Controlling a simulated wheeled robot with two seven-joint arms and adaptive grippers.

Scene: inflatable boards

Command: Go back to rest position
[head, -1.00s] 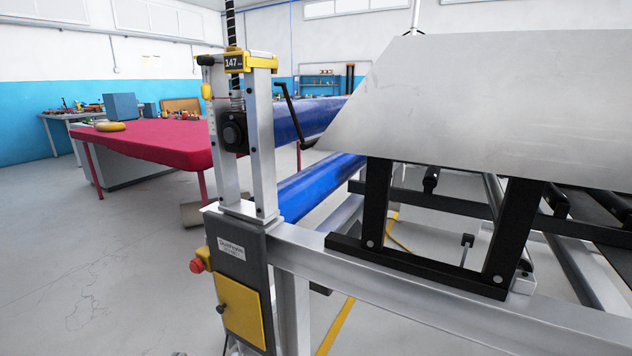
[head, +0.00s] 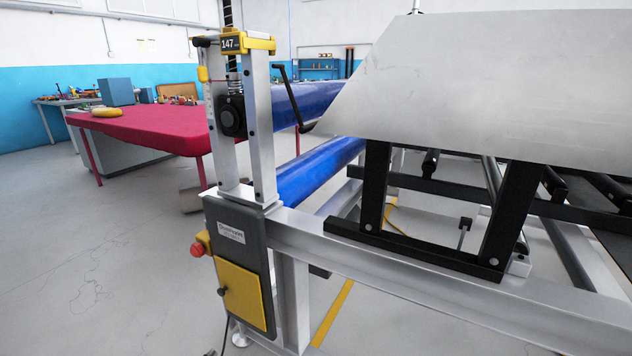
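Neither of my grippers shows in the head view, and no part of my arms is visible. A roller machine (head: 240,235) stands close in front. It has a grey post, a yellow display (head: 232,44) reading 147, a black crank handle (head: 290,97) and two blue rollers, the lower one (head: 318,170) and the upper one (head: 305,104). A red knob (head: 197,250) and a yellow panel (head: 241,294) are on its near side.
A large slanted grey metal sheet (head: 500,80) on black brackets (head: 373,190) fills the right side. A table with a red cover (head: 150,129) stands at the back left, with a blue box (head: 116,91) behind. The grey floor (head: 90,240) at the left is clear.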

